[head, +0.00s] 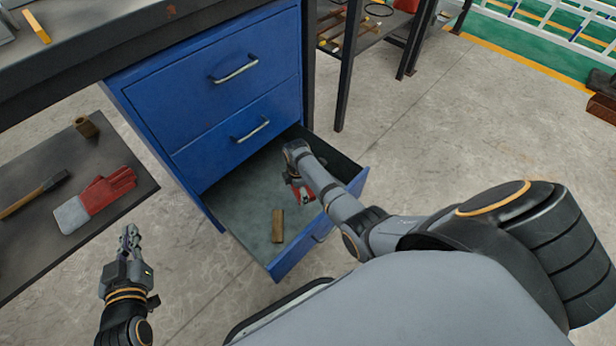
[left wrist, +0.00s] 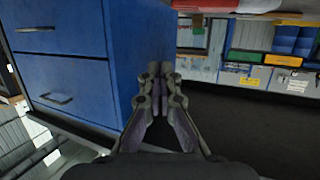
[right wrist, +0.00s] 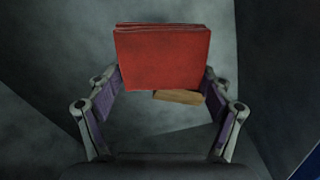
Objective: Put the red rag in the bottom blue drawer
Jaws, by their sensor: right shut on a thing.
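The blue cabinet (head: 205,95) has its bottom drawer (head: 238,205) pulled out. My right gripper (head: 298,185) is inside the open drawer, partly hidden by my own arm. It is shut on the folded red rag (right wrist: 162,58), which shows between its fingers in the right wrist view. A bit of the rag also shows in the head view. Whether the rag touches the drawer floor, I cannot tell. My left gripper (head: 130,235) is left of the drawer, over the floor, empty, its fingers together in the left wrist view (left wrist: 160,85).
A wooden block (head: 278,225) lies in the drawer, left of my right gripper. A dark low surface (head: 50,245) at left holds a red and grey glove (head: 95,200), a hammer (head: 35,193) and a brown cylinder (head: 86,126). The cabinet's upper drawers are shut.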

